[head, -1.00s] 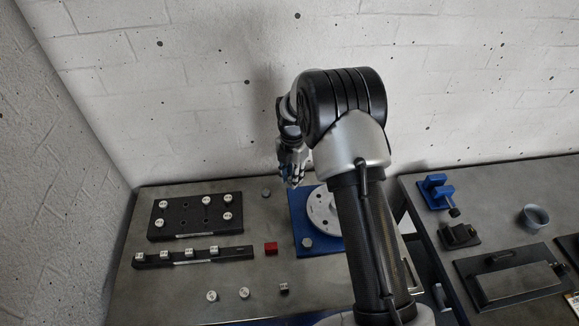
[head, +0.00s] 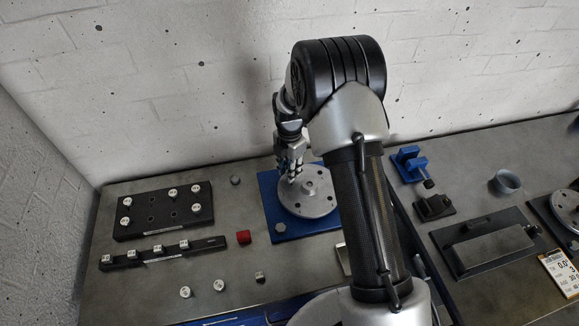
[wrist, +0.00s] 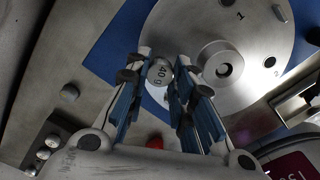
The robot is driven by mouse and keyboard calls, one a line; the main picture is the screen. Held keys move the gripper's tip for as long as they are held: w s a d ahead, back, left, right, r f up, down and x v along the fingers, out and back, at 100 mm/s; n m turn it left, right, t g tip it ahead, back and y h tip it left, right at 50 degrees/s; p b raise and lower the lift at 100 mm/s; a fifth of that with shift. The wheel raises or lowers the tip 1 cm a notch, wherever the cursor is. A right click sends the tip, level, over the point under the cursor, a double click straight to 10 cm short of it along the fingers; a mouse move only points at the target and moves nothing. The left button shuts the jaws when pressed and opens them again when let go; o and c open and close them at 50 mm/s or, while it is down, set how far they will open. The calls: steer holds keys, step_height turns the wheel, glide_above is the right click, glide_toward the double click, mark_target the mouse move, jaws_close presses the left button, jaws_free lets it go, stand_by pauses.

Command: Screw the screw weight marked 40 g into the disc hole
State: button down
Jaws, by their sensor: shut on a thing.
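The grey disc (head: 318,198) with numbered holes lies on a blue base plate (head: 272,200) at the back of the bench. In the wrist view the disc (wrist: 250,75) shows a central hub and a hole marked 1. My gripper (head: 291,176) is above the disc's left part. In the wrist view my gripper (wrist: 161,76) is shut on a screw weight (wrist: 160,71) whose top reads 40 g. The weight is over the disc's rim area; its lower end and the hole under it are hidden, so I cannot tell whether it touches the disc.
A black block (head: 160,222) and a black rail (head: 205,245) hold several weights on the left. A small grey piece (head: 235,180) stands behind.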

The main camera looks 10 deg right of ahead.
steer(key=shift+f, duration=0.2)
steer(key=n, duration=0.4)
steer(key=shift+n, duration=0.3)
steer(key=n, duration=0.5)
steer(key=shift+n+b, duration=0.4)
steer(key=shift+f+b, duration=0.45)
stand_by(0.5)
